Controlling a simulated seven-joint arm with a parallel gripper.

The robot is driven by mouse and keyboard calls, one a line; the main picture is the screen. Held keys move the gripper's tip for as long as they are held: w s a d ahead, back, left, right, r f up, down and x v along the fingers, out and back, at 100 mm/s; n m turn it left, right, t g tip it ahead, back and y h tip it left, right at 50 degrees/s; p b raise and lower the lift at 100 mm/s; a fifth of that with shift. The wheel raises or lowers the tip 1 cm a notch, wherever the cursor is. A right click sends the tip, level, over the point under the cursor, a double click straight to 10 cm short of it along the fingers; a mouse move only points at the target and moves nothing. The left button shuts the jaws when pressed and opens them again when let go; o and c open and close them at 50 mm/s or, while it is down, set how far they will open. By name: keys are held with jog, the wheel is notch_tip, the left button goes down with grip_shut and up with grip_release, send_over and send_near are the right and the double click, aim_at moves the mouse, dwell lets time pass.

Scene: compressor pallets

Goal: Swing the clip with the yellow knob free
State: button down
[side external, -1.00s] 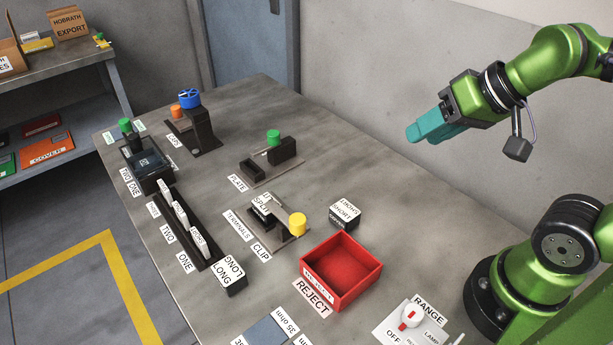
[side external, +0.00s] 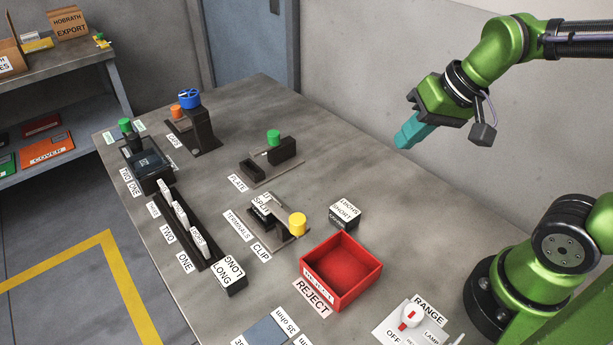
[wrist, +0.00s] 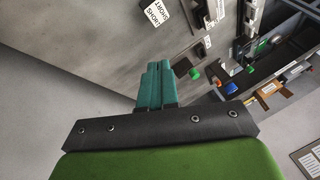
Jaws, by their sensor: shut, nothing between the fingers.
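The yellow knob (side external: 297,223) stands at the right end of the clip (side external: 280,221), a grey bar lying across the terminals block labelled SPLIT. The clip's base plate (side external: 265,237) lies on the grey table beside the CLIP label. In the side view my gripper (side external: 402,143) is high above the table's right side, up and to the right of the clip. Its teal fingers are together, empty, and point down to the left. The wrist view shows the closed fingers (wrist: 158,68) too; I cannot make out the yellow knob there.
A red REJECT bin (side external: 341,270) stands just right of the clip, with a black SHORT block (side external: 344,216) behind it. The green-knobbed plate fixture (side external: 273,160) is farther back. A rack of upright pieces (side external: 183,225) is to the left.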

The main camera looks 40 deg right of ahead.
aim_at(285, 213)
jog(key=w+a+f+m+g+y, duration=0.1)
jog(key=w+a+f+m+g, duration=0.1)
jog(key=w+m, duration=0.4)
jog(key=w+a+f+m+g+y, duration=0.1)
jog(key=w+a+f+m+g, duration=0.2)
jog(key=w+m, duration=0.4)
notch_tip(285, 213, down, 2)
jog(key=w+a, duration=0.1)
jog(key=w, duration=0.2)
jog(key=shift+f, duration=0.1)
jog(key=x, duration=0.9)
jog(key=shift+s+a+f, duration=0.15)
jog(key=shift+s+f, duration=0.05)
jog(key=a, duration=0.3)
jog(key=shift+a+f, duration=0.15)
jog(key=shift+f, duration=0.05)
jog(key=shift+a, duration=0.5)
